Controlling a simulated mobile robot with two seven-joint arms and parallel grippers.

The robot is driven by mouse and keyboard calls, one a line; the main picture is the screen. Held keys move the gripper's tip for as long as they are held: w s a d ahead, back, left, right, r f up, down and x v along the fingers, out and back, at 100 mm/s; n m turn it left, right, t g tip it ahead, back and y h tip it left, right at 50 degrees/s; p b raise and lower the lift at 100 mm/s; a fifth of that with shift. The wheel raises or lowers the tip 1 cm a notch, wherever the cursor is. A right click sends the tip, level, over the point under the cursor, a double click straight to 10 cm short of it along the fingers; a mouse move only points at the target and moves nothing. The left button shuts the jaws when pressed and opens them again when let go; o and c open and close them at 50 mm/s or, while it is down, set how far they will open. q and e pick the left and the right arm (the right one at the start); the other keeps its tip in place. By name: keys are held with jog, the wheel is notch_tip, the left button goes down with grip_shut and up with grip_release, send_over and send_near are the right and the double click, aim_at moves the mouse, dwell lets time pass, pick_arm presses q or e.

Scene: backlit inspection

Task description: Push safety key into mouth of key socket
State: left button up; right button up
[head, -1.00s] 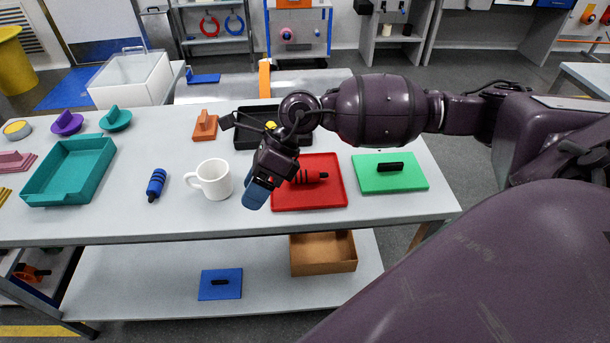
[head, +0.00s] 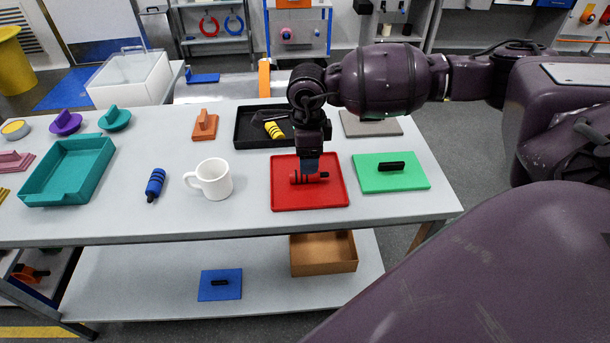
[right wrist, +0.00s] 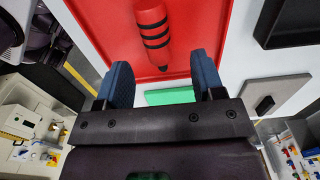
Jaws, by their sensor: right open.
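A red cylinder with black bands (head: 320,176) lies in a red tray (head: 330,200); it may be the safety key, but I cannot tell. My right gripper (head: 309,166) points down over the tray, its blue fingers in front of the cylinder's left part. In the right wrist view the gripper (right wrist: 162,80) is open with nothing between its fingers, and the cylinder (right wrist: 152,28) lies beyond the fingers. I see no clear key socket. Similar banded cylinders show in blue (head: 155,184) on the table and yellow (head: 273,130) in a black tray. My left gripper is out of view.
A white mug (head: 214,181) stands left of the red tray. A green board with a black handle (head: 390,184) lies to its right. The black tray (head: 243,137) and an orange handled block (head: 204,125) are behind. A teal tray (head: 45,192) is far left.

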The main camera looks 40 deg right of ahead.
aim_at(309, 176)
jog(key=shift+s+f, duration=0.2)
jog(key=shift+f, duration=2.45)
jog(key=shift+c, duration=0.3)
jog(key=c, duration=1)
